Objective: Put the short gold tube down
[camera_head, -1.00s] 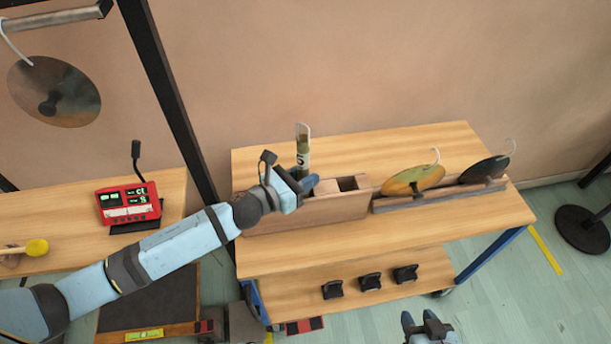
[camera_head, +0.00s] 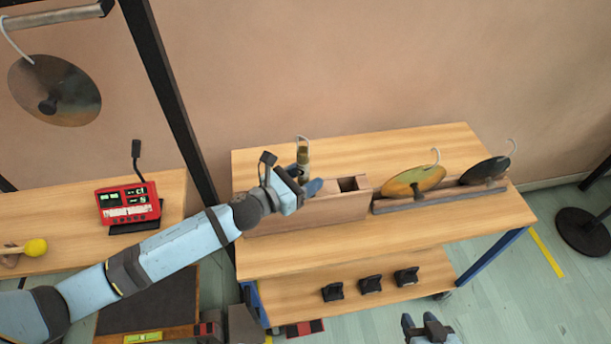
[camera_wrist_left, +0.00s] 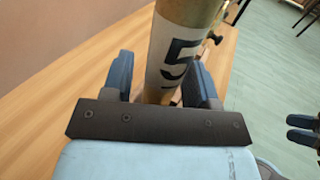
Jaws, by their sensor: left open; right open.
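The short gold tube (camera_head: 302,155) stands upright with a wire loop at its top, at the left end of the wooden box (camera_head: 335,211) on the table. Its lower part is hidden behind my left gripper (camera_head: 304,183) in the head view. In the left wrist view the tube (camera_wrist_left: 176,55) shows a white label with a 5. It stands between the two blue fingers of my left gripper (camera_wrist_left: 163,82), which are open around it. My right gripper (camera_head: 427,326) is open and empty at the bottom edge of the head view.
Two round discs with hooks, one gold (camera_head: 414,181) and one dark (camera_head: 485,171), stand in a rack (camera_head: 440,199) right of the box. Several black blocks (camera_head: 371,285) lie on the lower shelf. A red device (camera_head: 126,202) is on the left table. The tabletop behind the box is clear.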

